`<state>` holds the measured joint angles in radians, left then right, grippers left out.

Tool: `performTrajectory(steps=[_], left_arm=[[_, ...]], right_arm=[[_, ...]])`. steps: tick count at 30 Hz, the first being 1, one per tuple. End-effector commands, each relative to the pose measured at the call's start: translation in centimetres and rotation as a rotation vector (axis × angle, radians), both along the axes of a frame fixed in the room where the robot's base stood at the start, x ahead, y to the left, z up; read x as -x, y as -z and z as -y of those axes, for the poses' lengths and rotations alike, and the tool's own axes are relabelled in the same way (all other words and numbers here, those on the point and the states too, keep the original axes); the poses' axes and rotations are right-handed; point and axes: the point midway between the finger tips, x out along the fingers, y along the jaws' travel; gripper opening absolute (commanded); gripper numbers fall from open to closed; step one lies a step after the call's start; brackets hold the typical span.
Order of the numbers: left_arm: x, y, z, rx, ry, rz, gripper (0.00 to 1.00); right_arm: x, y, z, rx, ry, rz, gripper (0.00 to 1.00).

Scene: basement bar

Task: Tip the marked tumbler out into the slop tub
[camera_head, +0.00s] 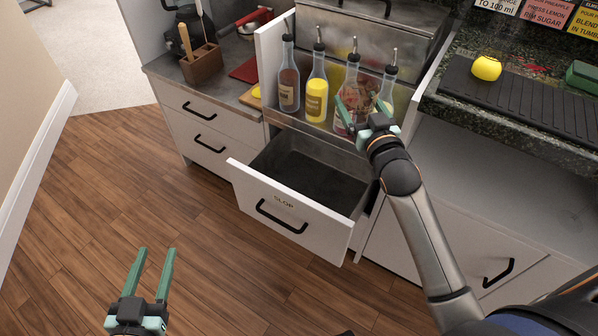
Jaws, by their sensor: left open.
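The slop tub (272,163) is a dark bin inside the pulled-out drawer, whose white front (284,203) reads "SLOP". Its visible floor looks bare. My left gripper (153,268) is open and empty above the wooden floor at the lower left, well left of the drawer. My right gripper (362,108) is above the tub's back right, in front of the bottles. Its green fingers look apart, but the bottles behind hide whether anything is between them. I cannot make out a marked tumbler in this view.
Several spouted bottles, including a yellow one (316,97), stand in a rack behind the tub. A wooden utensil block (202,65) is on the left counter. A dark mat (520,98) with a yellow item (486,68) lies on the right counter. The floor left of the drawer is clear.

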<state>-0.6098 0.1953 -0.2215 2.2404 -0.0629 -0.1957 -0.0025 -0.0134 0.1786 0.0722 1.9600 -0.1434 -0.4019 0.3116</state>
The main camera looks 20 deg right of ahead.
Motion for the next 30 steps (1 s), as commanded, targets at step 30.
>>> performTrajectory(steps=[30], left_arm=[[7.3,12.0,0.4,0.003,-0.027,-0.593,0.50]], right_arm=[[0.0,-3.3,0.0,0.000,0.000,0.002,0.11]])
